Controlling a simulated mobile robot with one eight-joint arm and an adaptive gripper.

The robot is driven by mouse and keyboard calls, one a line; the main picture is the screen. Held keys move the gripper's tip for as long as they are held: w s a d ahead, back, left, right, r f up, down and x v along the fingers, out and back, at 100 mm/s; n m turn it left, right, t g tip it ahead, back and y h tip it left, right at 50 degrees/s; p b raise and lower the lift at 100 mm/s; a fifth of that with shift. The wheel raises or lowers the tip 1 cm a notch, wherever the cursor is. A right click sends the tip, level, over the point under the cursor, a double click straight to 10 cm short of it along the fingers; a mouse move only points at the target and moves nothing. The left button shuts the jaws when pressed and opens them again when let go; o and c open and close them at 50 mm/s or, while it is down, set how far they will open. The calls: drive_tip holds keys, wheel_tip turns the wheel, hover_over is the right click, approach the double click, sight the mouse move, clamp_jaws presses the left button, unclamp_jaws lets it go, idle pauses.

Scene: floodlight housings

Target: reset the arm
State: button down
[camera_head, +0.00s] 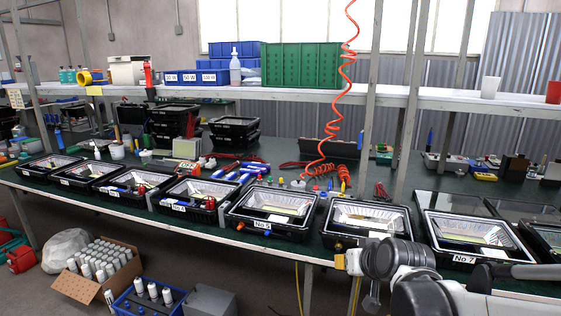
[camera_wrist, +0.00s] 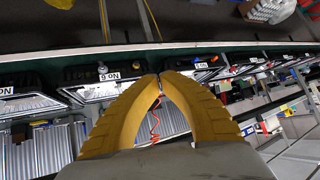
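My arm reaches in from the lower right of the head view. My gripper (camera_head: 340,262) is just off the front edge of the bench, near the No 6 floodlight housing (camera_head: 327,236). In the wrist view my gripper (camera_wrist: 159,76) shows two yellow ribbed fingers whose tips meet. Nothing shows between them. The wrist picture is upside down, with the housings beyond the fingertips. The No 5 housing (camera_head: 233,224) stands left of my gripper, and the No 7 housing (camera_head: 428,222) stands to its right, partly behind my arm.
A row of housings lines the front of the green bench (camera_head: 300,188). An orange coiled hose (camera_head: 345,85) hangs over the bench. A shelf (camera_head: 420,97) with bins and posts runs above. A cardboard box (camera_head: 75,287) and a blue crate (camera_head: 128,304) stand on the floor at left.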

drive_tip(key=s+d+g+h, duration=0.1)
drive_tip(key=s+d+g, duration=0.1)
drive_tip(key=s, duration=1.9)
drive_tip(key=shift+s+d+r+m+g+h, duration=0.25)
drive_tip(key=shift+s+d+m+g+h, duration=0.05)
drive_tip(key=shift+s+h, duration=0.1)
